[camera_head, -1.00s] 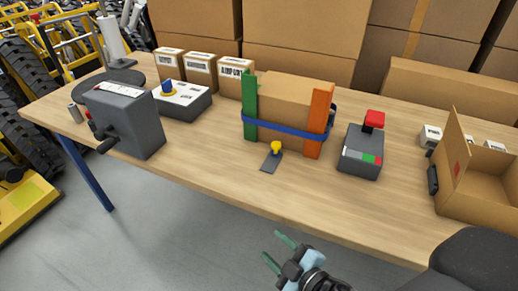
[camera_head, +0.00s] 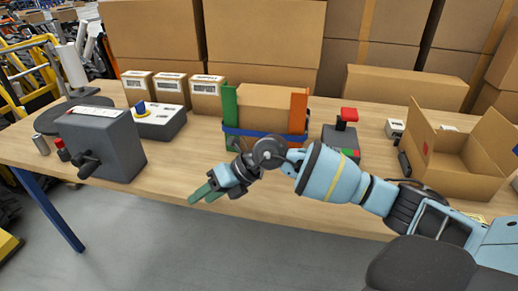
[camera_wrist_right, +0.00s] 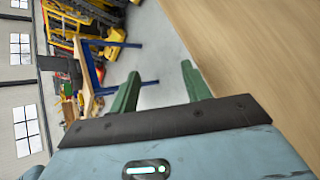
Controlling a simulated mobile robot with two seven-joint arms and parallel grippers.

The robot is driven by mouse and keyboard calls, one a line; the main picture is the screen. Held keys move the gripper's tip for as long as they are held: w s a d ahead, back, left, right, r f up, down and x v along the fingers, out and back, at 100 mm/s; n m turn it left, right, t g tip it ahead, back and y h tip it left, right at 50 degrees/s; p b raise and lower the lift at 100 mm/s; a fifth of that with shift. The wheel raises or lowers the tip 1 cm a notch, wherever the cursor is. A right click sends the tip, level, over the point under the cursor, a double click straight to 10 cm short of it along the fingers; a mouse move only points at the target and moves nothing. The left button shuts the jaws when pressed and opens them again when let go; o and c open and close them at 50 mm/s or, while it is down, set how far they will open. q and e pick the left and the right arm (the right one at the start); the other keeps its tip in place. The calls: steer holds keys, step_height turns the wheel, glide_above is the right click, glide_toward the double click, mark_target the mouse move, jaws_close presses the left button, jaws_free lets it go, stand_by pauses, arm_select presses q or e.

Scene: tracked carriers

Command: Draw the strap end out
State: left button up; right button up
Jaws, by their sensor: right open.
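A blue strap (camera_head: 243,133) runs around a cardboard box (camera_head: 268,107) on the table, between a green upright (camera_head: 230,112) and an orange upright (camera_head: 298,112). My right arm covers the front of the strap's lower part, and no loose strap end can be made out. My right gripper (camera_head: 201,194) is open and empty at the table's front edge, in front of and left of the box, its green fingers pointing left. In the right wrist view the two fingers (camera_wrist_right: 160,90) stand apart with nothing between them. My left gripper is out of view.
A grey box with a crank (camera_head: 103,145) and a device with a blue knob (camera_head: 158,121) stand left. A device with a red top (camera_head: 343,138) and an open carton (camera_head: 455,165) stand right. Small labelled boxes (camera_head: 172,88) line the back. The table (camera_head: 165,178) is clear at front left.

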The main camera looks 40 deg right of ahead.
steer(key=w+d+h, duration=0.1)
steer(key=d, duration=0.2)
steer(key=w+d+r+h, duration=0.1)
steer(key=d, duration=0.2)
steer(key=w+d+r+h, duration=0.1)
steer(key=d+h, duration=0.1)
steer(key=d, duration=0.1)
steer(key=shift+r, duration=0.25)
steer(key=d+r+m+h, duration=0.2)
steer(key=d+r+h, duration=0.35)
steer(key=d, duration=0.65)
steer(key=shift+x, duration=4)
steer(key=shift+w, duration=0.15)
jaws_close()
